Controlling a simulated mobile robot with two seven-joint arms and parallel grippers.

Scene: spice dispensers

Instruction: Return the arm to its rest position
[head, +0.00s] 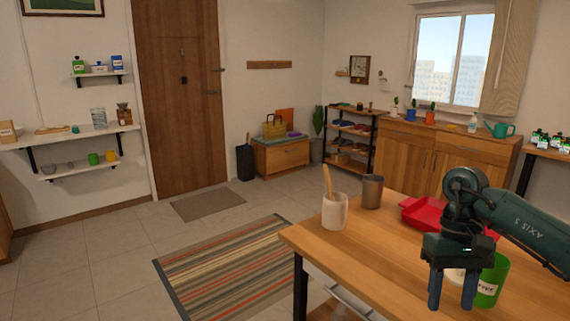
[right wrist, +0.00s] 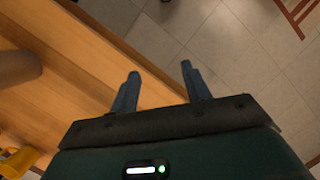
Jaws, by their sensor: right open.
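My right gripper (head: 453,300) hangs at the right of the head view, fingers pointing down and apart, with nothing between them. My dark green right arm comes in from the right edge. The right wrist view shows the same two blue fingers (right wrist: 160,72) spread and empty, near the wooden table's edge with floor tiles beyond. A green labelled container (head: 491,280) stands on the table just behind and right of the gripper in the head view. A pale round item (head: 455,274) is partly hidden behind the fingers. My left gripper is not in view.
The wooden table (head: 375,255) also holds a white cup with a wooden utensil (head: 334,212), a dark cup (head: 372,190) and a red tray (head: 418,214), partly hidden by my arm. The table's front left is clear. A striped rug (head: 225,267) lies on the floor.

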